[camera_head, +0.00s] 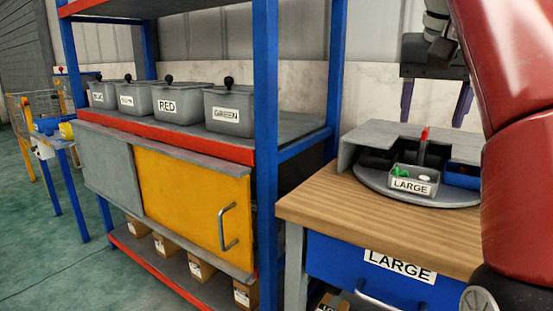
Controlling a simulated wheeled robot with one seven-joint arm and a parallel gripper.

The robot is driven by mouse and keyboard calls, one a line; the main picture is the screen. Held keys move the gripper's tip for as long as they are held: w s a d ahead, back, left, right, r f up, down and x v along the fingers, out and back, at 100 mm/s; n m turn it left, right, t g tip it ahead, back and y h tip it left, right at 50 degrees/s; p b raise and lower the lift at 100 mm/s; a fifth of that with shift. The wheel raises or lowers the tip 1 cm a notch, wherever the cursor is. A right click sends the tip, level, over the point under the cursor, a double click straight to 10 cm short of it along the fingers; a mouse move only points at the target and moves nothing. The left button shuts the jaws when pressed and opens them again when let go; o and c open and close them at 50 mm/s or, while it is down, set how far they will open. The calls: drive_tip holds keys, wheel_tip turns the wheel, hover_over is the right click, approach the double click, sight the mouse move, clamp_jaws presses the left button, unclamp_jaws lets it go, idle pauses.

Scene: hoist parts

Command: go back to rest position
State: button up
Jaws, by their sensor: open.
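My gripper (432,119) is at the upper right of the head view, with its dark body and two fingers pointing down. The fingers are wide apart, and nothing shows between them. In the picture the fingertips are just above the grey round tray (440,196) on the wooden-topped table. I cannot tell the exact depth between them. My red arm link fills the right edge and hides part of the table and tray.
A bin labelled LARGE (411,186) holds small green and white parts on the tray. The wooden tabletop (330,207) is clear at its left. A blue-framed shelf (266,150) carries several lidded bins, including RED (178,103) and GREEN (229,112). Its yellow door (190,200) is closed.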

drive_tip(key=s+a+f+n, duration=0.1)
drive_tip(key=s+f, duration=0.3)
drive_tip(key=f, duration=0.8)
drive_tip(key=s+a+f+n+t+y, duration=0.1)
drive_tip(key=s+a+f, duration=0.3)
drive_tip(key=f, duration=0.7)
drive_tip(key=s+a+f+n, duration=0.2)
drive_tip(key=s+f, duration=0.4)
drive_tip(key=f, duration=0.6)
drive_tip(key=shift+a+f+y, duration=0.2)
drive_tip(key=shift+f+y, duration=0.15)
drive_tip(key=shift+y, duration=0.05)
